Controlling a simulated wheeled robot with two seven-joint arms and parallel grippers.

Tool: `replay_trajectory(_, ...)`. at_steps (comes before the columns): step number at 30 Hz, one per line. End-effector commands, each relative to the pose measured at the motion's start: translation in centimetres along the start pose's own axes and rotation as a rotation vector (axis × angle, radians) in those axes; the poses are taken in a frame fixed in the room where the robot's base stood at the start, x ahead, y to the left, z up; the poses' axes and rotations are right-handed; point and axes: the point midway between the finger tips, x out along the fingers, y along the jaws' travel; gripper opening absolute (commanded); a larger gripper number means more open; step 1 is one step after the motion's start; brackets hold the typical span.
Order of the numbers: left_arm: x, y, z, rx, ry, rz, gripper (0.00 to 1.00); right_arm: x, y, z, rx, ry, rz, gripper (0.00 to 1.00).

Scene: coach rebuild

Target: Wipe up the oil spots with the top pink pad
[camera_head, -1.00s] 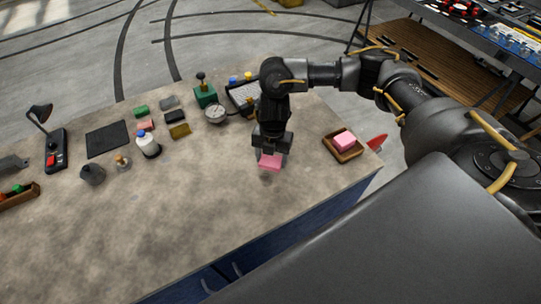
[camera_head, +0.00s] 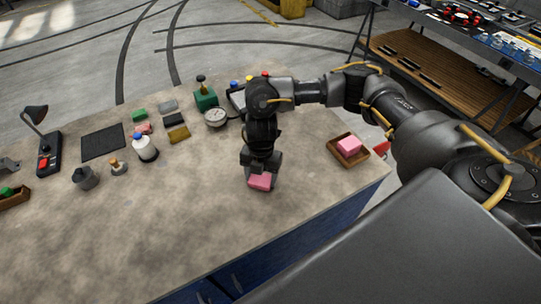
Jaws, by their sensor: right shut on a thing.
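My right gripper (camera_head: 261,174) is shut on a pink pad (camera_head: 260,182) and points down at the bench top, right of its middle. The pad is at or just above the surface; I cannot tell if it touches. Another pink pad (camera_head: 349,145) lies in a small wooden tray (camera_head: 361,157) at the bench's right end. The bench top (camera_head: 180,220) is mottled with brownish patches, and I cannot pick out single oil spots. Anything under the held pad is hidden.
A white bottle (camera_head: 145,149), a gauge (camera_head: 215,117), a green block with a knob (camera_head: 205,98) and several small coloured blocks stand along the back. A dark mat (camera_head: 103,141) and a lamp (camera_head: 46,140) are at the left. The front of the bench is clear.

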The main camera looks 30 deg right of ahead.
Motion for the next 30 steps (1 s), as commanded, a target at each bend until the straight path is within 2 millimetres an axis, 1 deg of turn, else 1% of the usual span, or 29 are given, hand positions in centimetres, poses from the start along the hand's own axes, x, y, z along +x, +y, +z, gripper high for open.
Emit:
replay_trajectory(1, 1.0, 0.0, 0.1, 0.000, 0.001, 0.000, 0.84, 0.8, -0.2, 0.2, 0.002, 0.000, -0.002, 0.41)
replay_trajectory(3, 0.4, 0.1, 0.1, 0.000, -0.001, 0.001, 0.84, 0.5, -0.7, 0.7, 0.004, 0.000, -0.003, 0.41)
replay_trajectory(14, 0.5, 0.0, 0.1, 0.000, -0.001, 0.000, 0.84, 0.3, -2.3, 2.9, -0.009, -0.001, -0.005, 0.41)
replay_trajectory(15, -0.3, 0.0, 0.1, 0.000, -0.001, 0.000, 0.84, -0.3, -2.2, 2.8, -0.012, 0.000, -0.005, 0.41)
replay_trajectory(16, -0.7, 0.0, 0.0, 0.000, -0.001, 0.000, 0.84, -0.5, -2.2, 2.7, -0.012, 0.001, -0.006, 0.41)
replay_trajectory(18, -1.4, 0.0, 0.0, 0.000, -0.001, 0.000, 0.84, -2.3, -2.0, 2.5, -0.016, -0.003, -0.002, 0.41)
replay_trajectory(30, -5.0, -0.1, -0.4, 0.000, -0.001, 0.000, 0.84, -5.7, -1.9, 2.0, -0.018, 0.000, -0.005, 0.41)
